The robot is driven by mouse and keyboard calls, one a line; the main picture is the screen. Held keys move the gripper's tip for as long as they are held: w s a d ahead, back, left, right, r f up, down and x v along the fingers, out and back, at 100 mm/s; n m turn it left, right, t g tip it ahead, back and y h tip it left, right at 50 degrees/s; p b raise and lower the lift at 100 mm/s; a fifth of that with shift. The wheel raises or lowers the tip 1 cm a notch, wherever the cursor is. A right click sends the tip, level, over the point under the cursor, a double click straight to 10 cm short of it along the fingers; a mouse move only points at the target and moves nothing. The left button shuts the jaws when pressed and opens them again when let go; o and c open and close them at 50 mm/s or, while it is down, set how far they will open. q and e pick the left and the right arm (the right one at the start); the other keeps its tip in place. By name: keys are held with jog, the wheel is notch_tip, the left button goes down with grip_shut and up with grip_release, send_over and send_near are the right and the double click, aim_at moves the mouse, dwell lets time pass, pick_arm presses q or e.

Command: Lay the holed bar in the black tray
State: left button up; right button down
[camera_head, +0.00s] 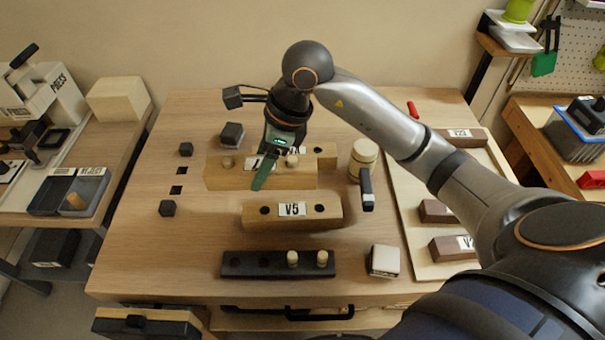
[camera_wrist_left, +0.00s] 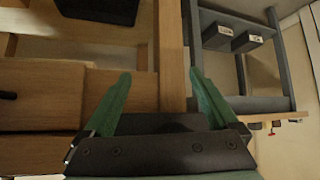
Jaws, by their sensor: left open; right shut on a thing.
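The holed bar (camera_head: 222,178) is a light wooden block with a white label in its middle and a round spot toward each end. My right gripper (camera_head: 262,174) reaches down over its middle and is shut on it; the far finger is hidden. I cannot tell whether the bar is lifted. A dark open tray (camera_head: 45,207) stands on the left shelf beside a grey one labelled REJECT; I take the dark one as the black tray. My left gripper (camera_wrist_left: 160,75) is open and empty in the left wrist view, and not seen in the head view.
A similar bar labelled V5 (camera_head: 292,222) lies in front. A dark peg block (camera_head: 250,271) with two pegs is nearer the front edge. A wooden cylinder (camera_head: 363,155), small dark cubes and a pale board (camera_head: 432,270) with brown blocks also stand on the bench.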

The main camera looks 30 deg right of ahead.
aim_at(282, 162)
jog(key=d, duration=0.1)
jog(key=d+f, duration=0.1)
jog(key=d, duration=0.1)
jog(key=d+f, duration=0.1)
jog(key=shift+w+d, duration=0.15)
jog(key=shift+d, duration=0.1)
jog(key=d+f, duration=0.4)
jog(key=shift+w+d+f+p, duration=0.15)
jog(key=shift+w+f+p, duration=0.1)
jog(key=shift+f+p, duration=0.1)
jog(key=shift+d+f, duration=0.35)
jog(key=shift+f, duration=0.15)
jog(key=shift+d+f, duration=0.2)
jog(key=shift+f, duration=1.5)
jog(key=shift+f, duration=0.1)
jog(key=shift+c, duration=0.6)
grip_release()
